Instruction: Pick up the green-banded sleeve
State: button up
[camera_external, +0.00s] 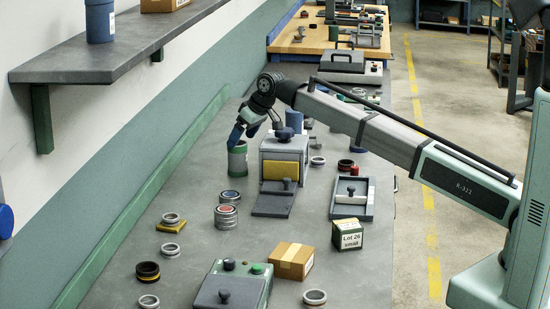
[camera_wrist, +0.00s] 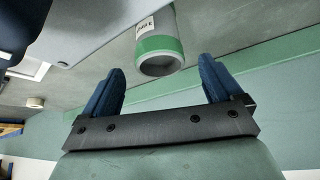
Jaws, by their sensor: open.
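The green-banded sleeve (camera_external: 237,160) is a grey cylinder standing upright on the bench, to the left of a grey machine, in the external view. In the wrist view the sleeve (camera_wrist: 160,50) shows its open round end, a green band and a white label. My gripper (camera_external: 240,132) is just above the sleeve in the external view. In the wrist view my gripper's blue fingers (camera_wrist: 163,88) are spread wide with nothing between them. The sleeve lies beyond the fingertips, roughly centred between them.
The grey machine (camera_external: 284,150) with a yellow panel stands close to the sleeve's right. A green rail (camera_external: 150,205) runs along the wall side. Stacked rings (camera_external: 226,215), loose rings, a cardboard box (camera_external: 292,261) and a "Lot 26 small" box (camera_external: 347,235) lie nearer the camera.

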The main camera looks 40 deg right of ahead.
aim_at(237, 156)
jog(key=x, duration=0.4)
jog(key=shift+w, duration=0.1)
jog(key=shift+c, duration=0.2)
jog(key=c, duration=1.4)
